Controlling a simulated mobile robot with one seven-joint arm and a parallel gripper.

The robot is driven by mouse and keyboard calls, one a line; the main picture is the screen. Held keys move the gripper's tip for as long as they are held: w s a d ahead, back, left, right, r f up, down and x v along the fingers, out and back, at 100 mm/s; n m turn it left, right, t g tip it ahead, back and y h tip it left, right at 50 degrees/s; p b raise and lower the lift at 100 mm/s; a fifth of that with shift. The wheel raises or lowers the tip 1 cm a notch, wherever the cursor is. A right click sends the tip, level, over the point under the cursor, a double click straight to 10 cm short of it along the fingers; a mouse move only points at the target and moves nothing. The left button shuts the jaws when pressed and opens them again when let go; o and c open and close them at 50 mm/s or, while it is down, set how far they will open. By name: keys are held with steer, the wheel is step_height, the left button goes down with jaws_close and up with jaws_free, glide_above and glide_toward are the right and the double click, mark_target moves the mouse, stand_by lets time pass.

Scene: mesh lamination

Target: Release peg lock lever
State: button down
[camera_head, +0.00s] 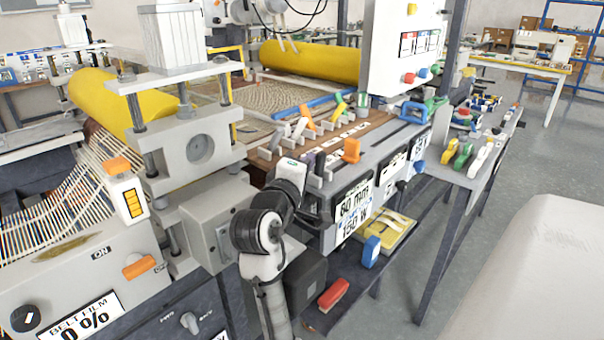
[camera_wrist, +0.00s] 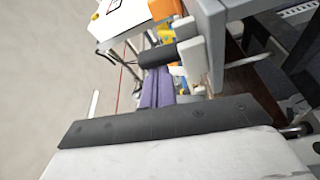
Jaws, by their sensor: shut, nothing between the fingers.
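My gripper shows in the wrist view as two purple fingers (camera_wrist: 157,88) side by side, shut and empty. A black cylindrical handle (camera_wrist: 157,56) lies just beyond the fingertips; I cannot tell whether they touch it. In the head view my arm reaches up to the front edge of the machine bench, and its end is partly hidden there. Behind it stands a row of small levers, with an orange lever (camera_head: 351,150), another orange one (camera_head: 307,118) and a green-yellow one (camera_head: 340,107). I cannot tell which is the peg lock lever.
The grey roller housing (camera_head: 200,150) stands close to my arm on the left. A blue clamp (camera_head: 414,111) is on the bench to the right. Open floor (camera_head: 500,180) lies to the right.

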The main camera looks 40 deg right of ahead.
steer(key=m, duration=0.1)
steer(key=s+m+h+b, duration=0.1)
steer(key=m, duration=0.1)
steer(key=shift+s, duration=0.15)
steer(key=shift+s, duration=0.1)
stand_by(0.4)
steer(key=shift+a+f, duration=0.1)
stand_by(0.4)
